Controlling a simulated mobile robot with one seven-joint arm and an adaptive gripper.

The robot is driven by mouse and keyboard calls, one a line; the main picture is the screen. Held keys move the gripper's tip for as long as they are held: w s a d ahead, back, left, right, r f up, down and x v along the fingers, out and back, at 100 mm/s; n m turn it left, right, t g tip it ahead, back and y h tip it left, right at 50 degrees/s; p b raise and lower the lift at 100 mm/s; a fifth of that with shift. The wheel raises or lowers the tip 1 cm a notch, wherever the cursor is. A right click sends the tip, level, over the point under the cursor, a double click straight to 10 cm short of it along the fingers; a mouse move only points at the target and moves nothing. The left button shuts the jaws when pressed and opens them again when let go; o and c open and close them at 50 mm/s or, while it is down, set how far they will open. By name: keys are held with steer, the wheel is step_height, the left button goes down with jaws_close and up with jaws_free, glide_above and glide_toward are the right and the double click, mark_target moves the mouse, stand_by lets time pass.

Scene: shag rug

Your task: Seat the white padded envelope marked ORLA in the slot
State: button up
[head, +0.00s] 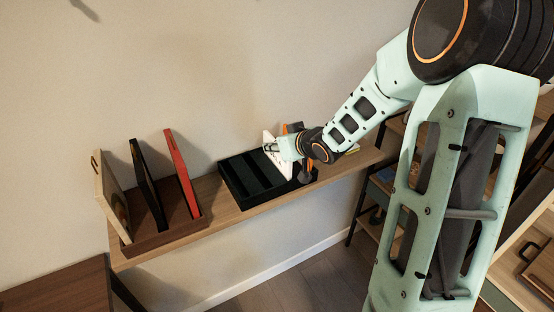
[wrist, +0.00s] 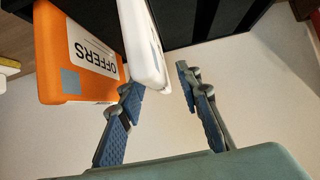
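The white padded envelope (wrist: 142,45) stands on edge in the wrist view, with faint dark marking on its side that I cannot read. In the head view it shows as a white piece (head: 284,170) at the right end of the black slotted tray (head: 228,183), partly hidden by my gripper (head: 271,148). In the wrist view my gripper (wrist: 158,84) is open. The envelope's near end lies between the fingertips, closer to the left finger, with a clear gap to the right finger. The tray's dark slots (wrist: 205,18) show beyond it.
An orange packet labelled OFFERS (wrist: 75,58) stands close left of the envelope in the wrist view. On the wooden shelf (head: 232,213), a brown rack (head: 165,238) holds beige, black and red upright pieces at left. The wall is close behind.

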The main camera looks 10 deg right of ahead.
steer(key=shift+c, duration=0.3)
jaws_close()
steer(key=shift+r, duration=0.15)
